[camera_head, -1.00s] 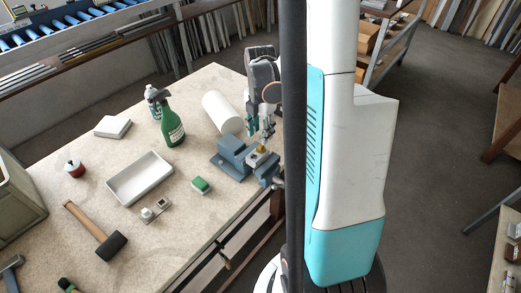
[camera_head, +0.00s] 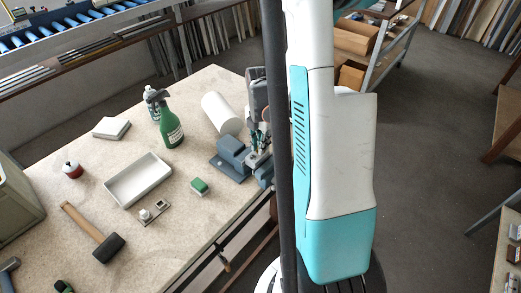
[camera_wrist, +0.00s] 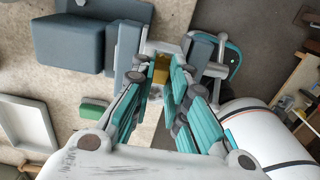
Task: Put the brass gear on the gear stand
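The brass gear (camera_wrist: 161,69) shows as a small yellow-brown piece in the wrist view, at the blue-grey vise. My gripper (camera_wrist: 163,66) points down over it with one teal finger on either side. The fingers are apart, and I see no clear contact with the gear. In the head view my gripper (camera_head: 257,141) is at the vise (camera_head: 233,155) and hides the gear. A small grey plate with a pale knob (camera_head: 153,211) lies on the table in front of the white tray; it may be the gear stand, but is too small to be sure.
Bare tabletop (camera_head: 180,230) lies near the front edge.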

